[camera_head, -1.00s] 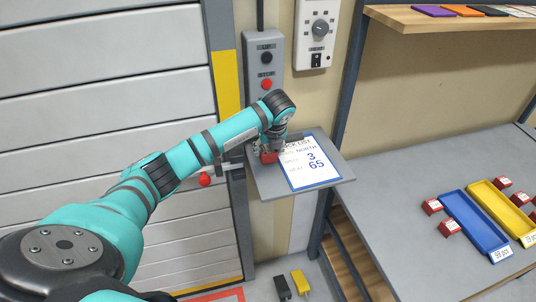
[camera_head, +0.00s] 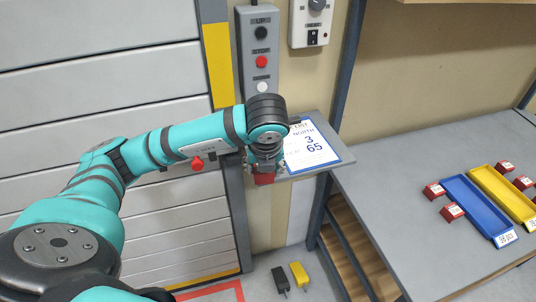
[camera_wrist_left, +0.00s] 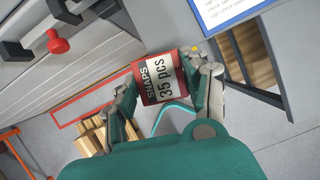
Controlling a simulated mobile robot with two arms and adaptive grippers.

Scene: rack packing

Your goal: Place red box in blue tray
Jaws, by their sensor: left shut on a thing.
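A red box (camera_head: 264,179) is held in my left gripper (camera_head: 265,172), at the front left edge of the small grey shelf. In the left wrist view the red box (camera_wrist_left: 160,78) has a white label reading "SNAPS 35 pcs", and the fingers of my left gripper (camera_wrist_left: 165,92) close on it from both sides. The blue tray (camera_head: 478,208) lies on the grey table at the right, well away from the gripper. My right gripper is not in view.
A yellow tray (camera_head: 506,192) lies beside the blue one. Several red boxes lie around the trays, two (camera_head: 452,212) (camera_head: 434,191) left of the blue tray. The small shelf (camera_head: 318,168) holds a printed sheet (camera_head: 310,146). The table's (camera_head: 410,225) left part is bare.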

